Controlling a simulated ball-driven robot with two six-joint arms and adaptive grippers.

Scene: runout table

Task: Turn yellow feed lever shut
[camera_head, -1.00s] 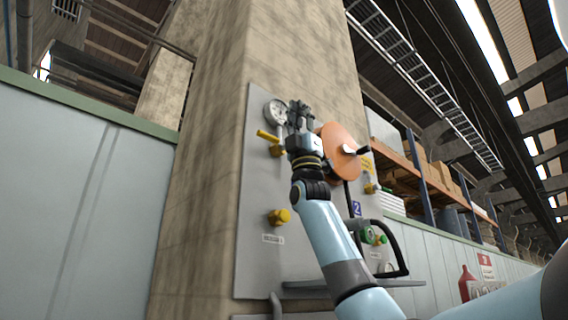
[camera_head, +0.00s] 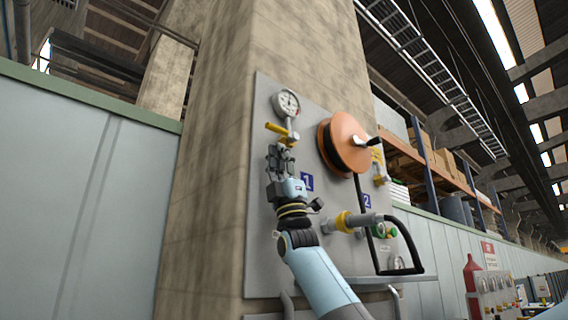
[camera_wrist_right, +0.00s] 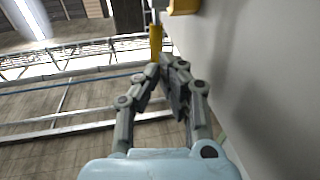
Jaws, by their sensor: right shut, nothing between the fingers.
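The yellow lever (camera_head: 277,129) sits on the pipe just below the round gauge on the grey panel. Its handle sticks out to the left, roughly level with a slight tilt. My right gripper (camera_head: 280,152) is just below the lever, its fingers pointing up, shut and empty. In the right wrist view the yellow lever (camera_wrist_right: 155,42) is just beyond the closed fingertips (camera_wrist_right: 165,66). Whether they touch it cannot be told. My left gripper is not in view.
The gauge (camera_head: 286,102) is above the lever. An orange reel (camera_head: 347,143) is to the right. A yellow-collared nozzle (camera_head: 350,221) and a black hose (camera_head: 412,250) are lower right. The panel (camera_head: 262,220) is mounted on a concrete column (camera_head: 222,150).

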